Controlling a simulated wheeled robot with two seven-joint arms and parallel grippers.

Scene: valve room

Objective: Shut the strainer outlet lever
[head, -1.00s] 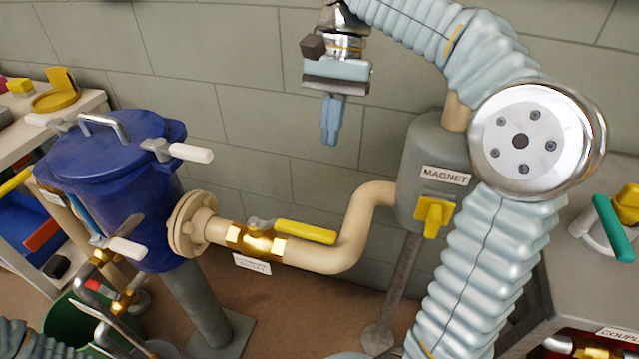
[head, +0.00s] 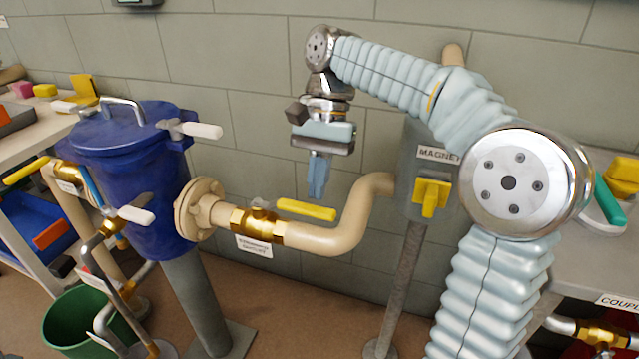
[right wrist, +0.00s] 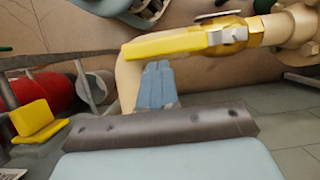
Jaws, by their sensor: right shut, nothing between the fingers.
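The blue strainer (head: 140,205) stands at the left in the head view. A pale pipe leaves its flange through a brass valve (head: 258,224), whose yellow lever (head: 306,209) lies along the pipe, pointing right. My right gripper (head: 317,192) is shut and empty, pointing down just above the lever's free end. In the right wrist view the shut blue fingers (right wrist: 155,85) are close beside the yellow lever (right wrist: 175,44), overlapping the pipe behind. I cannot tell whether they touch the lever. My left gripper is not in view.
A grey magnet unit (head: 417,165) with a yellow handle (head: 430,196) stands right of the pipe, partly behind my right arm. A green bucket (head: 75,325) and pipework are at lower left. A bench (head: 600,250) stands at the right. The wall is close behind.

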